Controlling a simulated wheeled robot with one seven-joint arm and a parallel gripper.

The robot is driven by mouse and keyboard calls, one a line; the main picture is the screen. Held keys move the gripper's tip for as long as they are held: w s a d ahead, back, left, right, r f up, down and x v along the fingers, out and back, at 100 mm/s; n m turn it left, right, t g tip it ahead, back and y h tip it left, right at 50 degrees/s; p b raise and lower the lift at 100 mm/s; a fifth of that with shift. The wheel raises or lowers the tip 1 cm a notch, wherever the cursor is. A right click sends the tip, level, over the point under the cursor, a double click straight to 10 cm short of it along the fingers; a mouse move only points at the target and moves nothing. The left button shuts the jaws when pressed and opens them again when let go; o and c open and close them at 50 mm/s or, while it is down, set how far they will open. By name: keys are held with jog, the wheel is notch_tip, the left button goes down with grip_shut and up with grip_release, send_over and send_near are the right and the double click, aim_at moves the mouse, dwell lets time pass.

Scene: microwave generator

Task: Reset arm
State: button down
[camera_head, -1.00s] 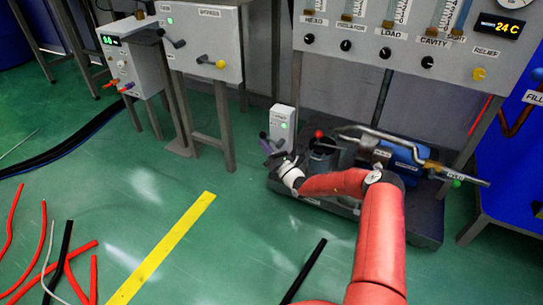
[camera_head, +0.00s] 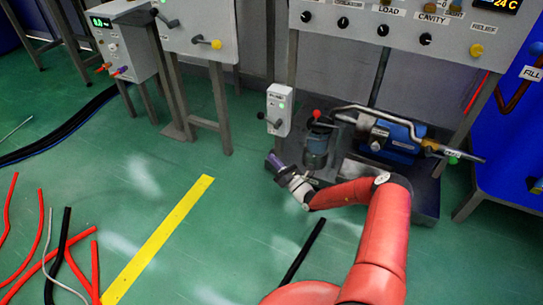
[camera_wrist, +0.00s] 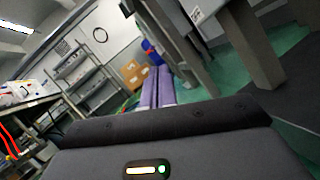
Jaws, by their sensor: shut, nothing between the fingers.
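My red arm reaches in from the bottom right of the head view. My gripper (camera_head: 272,161) is at its end, in front of the pump unit's dark base plate (camera_head: 427,205) and apart from the small white switch box (camera_head: 279,105). In the wrist view my gripper's two purple fingers (camera_wrist: 156,75) lie side by side. They are shut with nothing between them.
Behind my arm stand a blue pump (camera_head: 395,135) and a grey cylinder with a red-knobbed lever (camera_head: 317,147). A panel with black knobs (camera_head: 340,40) hangs above. Hoses and rods (camera_head: 60,250) lie at the left.

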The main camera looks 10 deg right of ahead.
dwell(0.3)
jog(key=s+a+r+n+g+p, duration=0.2)
jog(key=s+a+r+n+g, duration=0.2)
jog(key=s+r+n+g, duration=0.25)
jog(key=s+a+r+n+g+y+p, duration=0.1)
jog(key=s+a+r+n+g, duration=0.25)
jog(key=r+n+g, duration=0.4)
jog(key=s+a+r+n+g+p, duration=0.2)
jog(key=s+a+r+n+g, duration=0.25)
jog(key=r+n, duration=0.4)
jog(key=s+d+r+n+t+h+p, duration=0.2)
jog(key=s+d+r+n+h, duration=0.2)
jog(key=s+r, duration=0.3)
jog(key=s+d+r+n+t+h+p, duration=0.2)
jog(key=s+d+r+n+h, duration=0.2)
jog(key=s+r, duration=0.4)
jog(key=s+d+r+n+t+h+p, duration=0.2)
jog(key=s+d+r+n+h, duration=0.2)
jog(key=s+r, duration=0.4)
jog(key=s+h, duration=0.1)
jog(key=s, duration=0.3)
jog(key=shift+s+d+r, duration=0.25)
jog(key=shift+s+d, duration=0.05)
